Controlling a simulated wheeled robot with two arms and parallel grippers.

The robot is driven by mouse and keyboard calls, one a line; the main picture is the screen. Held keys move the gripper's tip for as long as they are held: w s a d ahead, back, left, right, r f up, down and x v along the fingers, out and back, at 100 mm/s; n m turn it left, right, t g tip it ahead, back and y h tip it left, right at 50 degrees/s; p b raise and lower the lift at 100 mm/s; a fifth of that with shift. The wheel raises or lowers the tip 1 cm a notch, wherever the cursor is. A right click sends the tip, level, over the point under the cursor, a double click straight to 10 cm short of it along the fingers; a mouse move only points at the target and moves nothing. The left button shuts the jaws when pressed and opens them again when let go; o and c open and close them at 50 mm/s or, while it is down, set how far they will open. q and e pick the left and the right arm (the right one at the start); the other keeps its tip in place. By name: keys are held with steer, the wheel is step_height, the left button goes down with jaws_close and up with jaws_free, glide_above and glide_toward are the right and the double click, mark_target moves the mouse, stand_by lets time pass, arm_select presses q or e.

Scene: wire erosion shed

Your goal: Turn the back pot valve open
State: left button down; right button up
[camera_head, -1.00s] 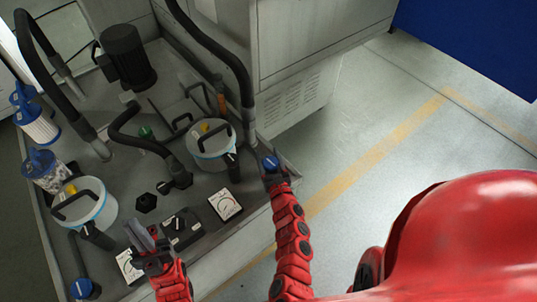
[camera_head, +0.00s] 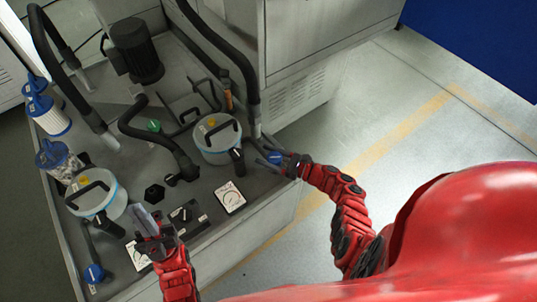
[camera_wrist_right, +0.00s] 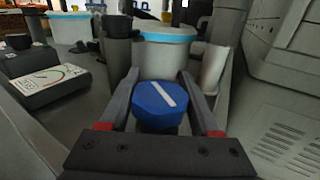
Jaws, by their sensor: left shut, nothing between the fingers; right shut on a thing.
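The back pot valve has a blue knob (camera_head: 275,157) with a white line on top, at the right edge of the machine deck beside the back pot (camera_head: 218,152). My right gripper (camera_head: 268,154) reaches it from the right and is shut on it. The wrist view shows the blue knob (camera_wrist_right: 158,108) between the two dark fingers of my right gripper (camera_wrist_right: 160,88), its white line slanting down to the right. My left gripper (camera_head: 146,217) is shut and empty, held above the front of the deck near the front pot (camera_head: 107,207).
Another blue knob (camera_head: 94,273) sits at the front left. Gauges (camera_head: 230,197), a black motor (camera_head: 137,50) and thick black hoses (camera_head: 247,90) crowd the deck. A grey cabinet (camera_head: 320,45) stands behind; the floor (camera_head: 420,110) at right is clear.

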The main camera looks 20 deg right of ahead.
steer(key=shift+s+a+f+n+g+y+b, duration=0.1)
steer(key=shift+s+f+n+g+y+b, duration=0.05)
steer(key=shift+n+g+y+b, duration=0.95)
steer(key=shift+s+n+g+y+b, duration=0.15)
steer(key=shift+n+g+y+b, duration=0.35)
steer(key=shift+g+b, duration=0.5)
steer(key=shift+s+a+f+n+g+b, duration=0.1)
steer(key=shift+a+n+g+b, duration=0.1)
steer(key=shift+n+g+b, duration=0.45)
steer(key=shift+s+n+g+y+b, duration=0.2)
steer(key=shift+n+g+y+b, duration=0.3)
steer(key=shift+g+b, duration=0.7)
steer(key=shift+r, duration=0.2)
steer(key=o, duration=1.4)
steer(key=shift+a, duration=0.1)
